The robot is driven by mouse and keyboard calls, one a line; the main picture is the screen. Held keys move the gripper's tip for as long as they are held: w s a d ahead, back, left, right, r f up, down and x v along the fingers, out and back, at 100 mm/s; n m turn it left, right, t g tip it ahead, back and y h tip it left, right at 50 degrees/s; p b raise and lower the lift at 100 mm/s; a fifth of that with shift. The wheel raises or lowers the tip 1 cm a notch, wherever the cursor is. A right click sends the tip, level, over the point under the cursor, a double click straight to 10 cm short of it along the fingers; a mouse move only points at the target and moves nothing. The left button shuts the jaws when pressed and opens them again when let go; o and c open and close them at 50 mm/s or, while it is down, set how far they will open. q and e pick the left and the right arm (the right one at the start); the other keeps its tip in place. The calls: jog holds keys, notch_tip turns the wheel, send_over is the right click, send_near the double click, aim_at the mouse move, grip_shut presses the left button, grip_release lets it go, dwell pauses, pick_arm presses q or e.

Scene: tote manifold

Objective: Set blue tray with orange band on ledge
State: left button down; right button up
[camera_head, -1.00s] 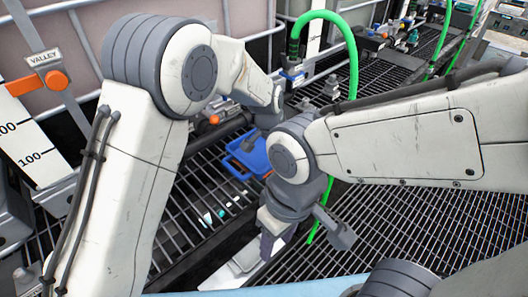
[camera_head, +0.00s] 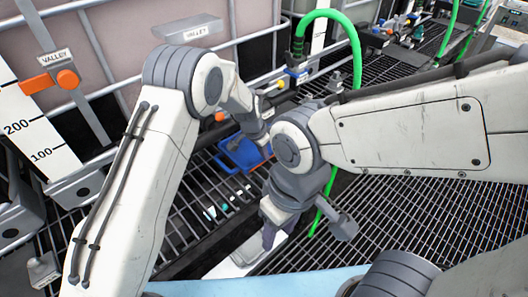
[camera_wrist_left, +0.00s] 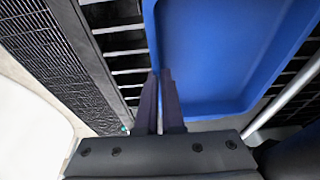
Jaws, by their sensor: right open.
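The blue tray (camera_head: 232,160) is over the dark grating left of centre in the head view, partly behind my arms. It fills the upper middle of the left wrist view (camera_wrist_left: 225,50), empty where seen. I cannot tell which surface is the ledge.
A green hose (camera_head: 355,60) arches up just beyond my right arm. A caged tank (camera_head: 130,25) stands behind, with an orange valve handle (camera_head: 67,78) at left. Small pale and teal pieces (camera_head: 212,212) show at the left grating. Open grating (camera_head: 430,215) lies at right.

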pick_arm(q)
jog(key=shift+f+b, duration=0.2)
jog(key=shift+b, duration=0.1)
jog(key=c, duration=1)
grip_release()
jog(key=shift+c, duration=0.2)
jog(key=shift+r, duration=0.1)
jog(key=shift+r+p, duration=0.25)
jog(key=shift+p, duration=0.05)
jog(key=v, duration=1.1)
jog(key=s+r+n+g, duration=0.1)
jog(key=s+r, duration=0.3)
jog(key=s, duration=0.5)
jog(key=s+r, duration=0.4)
jog(key=s, duration=0.5)
jog(key=s+a+n, duration=0.1)
jog(key=s+a, duration=0.2)
jog(key=s, duration=0.5)
jog(key=s+a+n+g+y, duration=0.1)
jog(key=s+a, duration=0.3)
jog(key=s, duration=0.4)
jog(key=shift+s+a+f+b, duration=0.2)
jog(key=shift+a+f+b, duration=0.1)
jog(key=shift+b, duration=0.1)
